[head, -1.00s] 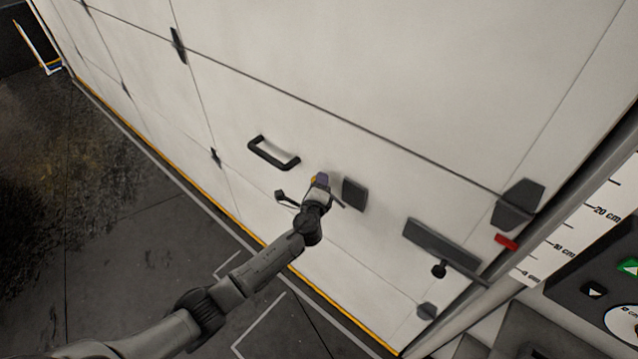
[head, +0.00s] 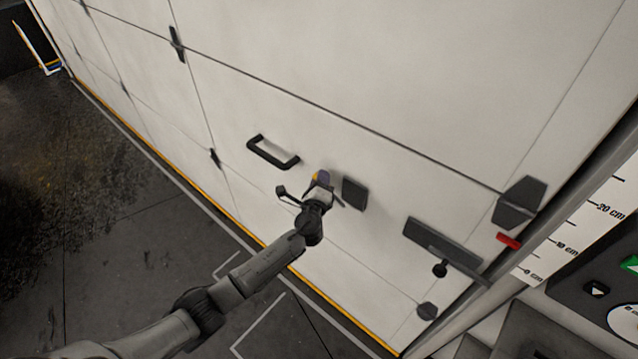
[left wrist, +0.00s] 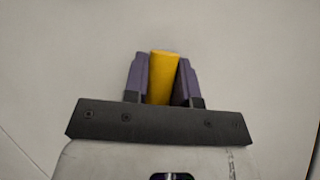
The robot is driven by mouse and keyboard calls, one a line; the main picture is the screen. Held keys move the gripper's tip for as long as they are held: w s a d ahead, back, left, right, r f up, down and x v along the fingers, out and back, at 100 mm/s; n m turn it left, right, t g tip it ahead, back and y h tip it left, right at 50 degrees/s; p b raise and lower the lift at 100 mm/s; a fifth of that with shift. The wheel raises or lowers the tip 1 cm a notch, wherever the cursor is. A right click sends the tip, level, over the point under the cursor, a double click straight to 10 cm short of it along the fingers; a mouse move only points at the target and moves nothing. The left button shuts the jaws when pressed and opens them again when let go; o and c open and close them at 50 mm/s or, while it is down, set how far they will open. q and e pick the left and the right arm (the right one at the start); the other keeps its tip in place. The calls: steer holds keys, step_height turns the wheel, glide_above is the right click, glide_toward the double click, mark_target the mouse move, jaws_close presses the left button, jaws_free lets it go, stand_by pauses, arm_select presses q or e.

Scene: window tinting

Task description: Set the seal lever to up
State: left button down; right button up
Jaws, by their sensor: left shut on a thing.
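My left gripper (head: 320,180) is at the white door panel, just left of a dark square plate (head: 353,193). In the left wrist view its two purple fingers (left wrist: 163,80) are shut on a yellow bar, which looks like the grip of the seal lever (left wrist: 162,76). The bar points away from the wrist, between the fingers. The gripper hides how the bar joins the door. My right gripper is not in view.
A black pull handle (head: 273,152) is up and left of the gripper. A control box (head: 603,283) stands at the lower right. The floor at left is clear.

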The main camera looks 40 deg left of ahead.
arm_select(q)
steer(key=d+r+m+t+b, duration=0.1)
steer(key=m, duration=0.1)
steer(key=d+r+m+t, duration=0.1)
steer(key=shift+r+m+b, duration=0.25)
steer(key=shift+m+b, duration=0.15)
steer(key=d+m, duration=0.1)
steer(key=d+r+m+t+b, duration=0.1)
steer(key=m, duration=0.1)
steer(key=shift+r+t+h, duration=0.25)
steer(key=shift+t+h, duration=0.05)
steer(key=d+m+b, duration=0.1)
steer(key=m, duration=0.1)
steer(key=d+r+m+t+h+b, duration=0.1)
steer(key=shift+s+d+m, duration=0.1)
steer(key=shift+m, duration=0.3)
steer(key=shift+d+r+m+t+h+b, duration=0.1)
steer(key=shift+d+m+t+h+b, duration=0.2)
steer(key=shift+d+m+h, duration=0.35)
steer(key=shift+d+r+m+t+h+b, duration=0.15)
steer(key=shift+d+m+t+h, duration=0.2)
steer(key=shift+m, duration=0.55)
steer(key=shift+d+m+t+h+b, duration=0.25)
steer(key=shift+d+m+t+h, duration=0.1)
steer(key=shift+m+h, duration=0.35)
steer(key=shift+d+m, duration=0.2)
steer(key=shift+m, duration=0.15)
steer(key=c, duration=0.9)
jaws_free()
